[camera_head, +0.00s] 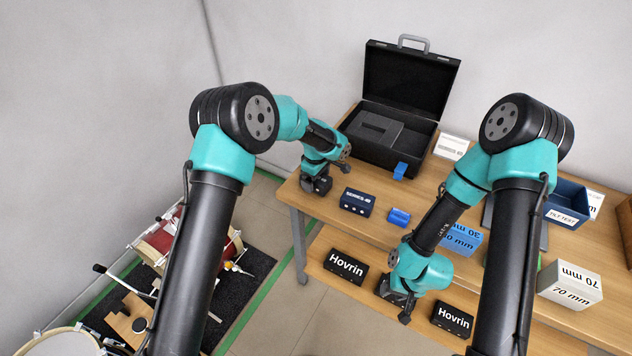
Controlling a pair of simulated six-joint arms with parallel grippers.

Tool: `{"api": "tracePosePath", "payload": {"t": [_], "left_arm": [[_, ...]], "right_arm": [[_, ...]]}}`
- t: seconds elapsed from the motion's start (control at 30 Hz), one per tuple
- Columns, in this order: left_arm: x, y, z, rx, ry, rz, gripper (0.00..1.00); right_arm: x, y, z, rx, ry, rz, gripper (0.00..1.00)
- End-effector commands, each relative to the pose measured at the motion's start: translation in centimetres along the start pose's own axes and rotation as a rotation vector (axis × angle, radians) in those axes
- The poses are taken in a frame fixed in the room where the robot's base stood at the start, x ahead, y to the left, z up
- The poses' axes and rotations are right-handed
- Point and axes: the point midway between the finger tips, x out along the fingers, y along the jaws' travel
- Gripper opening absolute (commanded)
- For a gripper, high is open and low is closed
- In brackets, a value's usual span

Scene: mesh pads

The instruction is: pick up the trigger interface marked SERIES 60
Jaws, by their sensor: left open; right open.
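A small dark navy box (357,202) lies near the front edge of the upper table. Its white lettering starts with SERIES; the number is too small to read surely. My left gripper (318,186) is open and empty at the table's front left, left of the box and apart from it. My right gripper (403,306) is open and points down by the table's front edge, right of and nearer than the box. The fingertips of both grippers are hard to make out.
An open black case (440,132) stands at the back, with a blue piece (400,171) at its front. A small blue block (399,216) lies right of the navy box. Blue 30 mm blocks (462,240), a white 70 mm block (570,285) and a TILT TEST bin (567,202) stand at right. Hovrin boxes (345,267) lie below.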

Motion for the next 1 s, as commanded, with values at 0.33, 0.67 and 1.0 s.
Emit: {"api": "tracePosePath", "payload": {"t": [0.33, 0.67, 1.0], "left_arm": [[-0.04, 0.01, 0.01, 0.000, 0.000, 0.000, 0.80], [-0.04, 0.01, 0.01, 0.000, 0.000, 0.000, 0.48], [-0.09, 0.04, 0.00, 0.000, 0.000, 0.001, 0.27]], "right_arm": [[0.00, 0.00, 0.00, 0.000, 0.000, 0.000, 0.43], [0.00, 0.00, 0.00, 0.000, 0.000, 0.000, 0.43], [0.00, 0.00, 0.00, 0.000, 0.000, 0.000, 0.43]]}}
